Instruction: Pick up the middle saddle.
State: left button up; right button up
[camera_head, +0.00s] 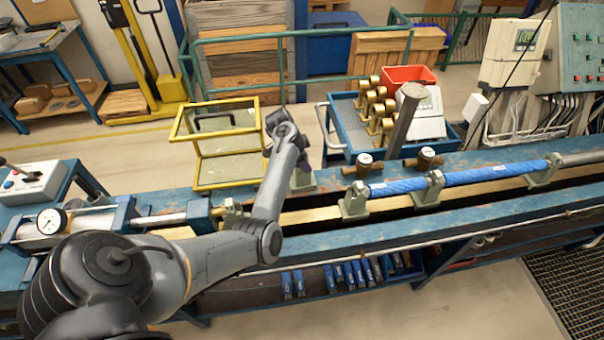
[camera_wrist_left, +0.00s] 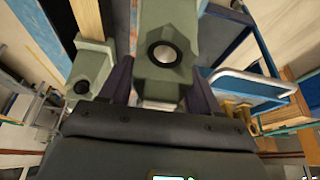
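My left gripper (camera_head: 302,176) is over the back part of the blue bench, left of the blue shaft. In the left wrist view, a grey-green saddle (camera_wrist_left: 166,48) with a round dark bore is between the two dark fingers, which lie close against its sides. Its lower part is hidden by the gripper body. Another grey-green saddle (camera_wrist_left: 92,72) shows to the left of it. In the head view, other saddles stand along the bench: one at the left (camera_head: 231,214) and two under the blue shaft (camera_head: 355,204) (camera_head: 428,191). My right gripper is not in view.
A blue shaft (camera_head: 460,178) lies along the right half of the bench (camera_head: 480,210). Two brass meters (camera_head: 363,166) (camera_head: 426,158) stand behind it. A yellow frame (camera_head: 222,145) stands behind the bench. A blue cart (camera_head: 345,125) holds brass parts. A gauge cylinder (camera_head: 85,222) is at the left.

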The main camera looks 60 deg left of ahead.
pick_arm(q)
grip_shut()
jog(key=shift+r, duration=0.15)
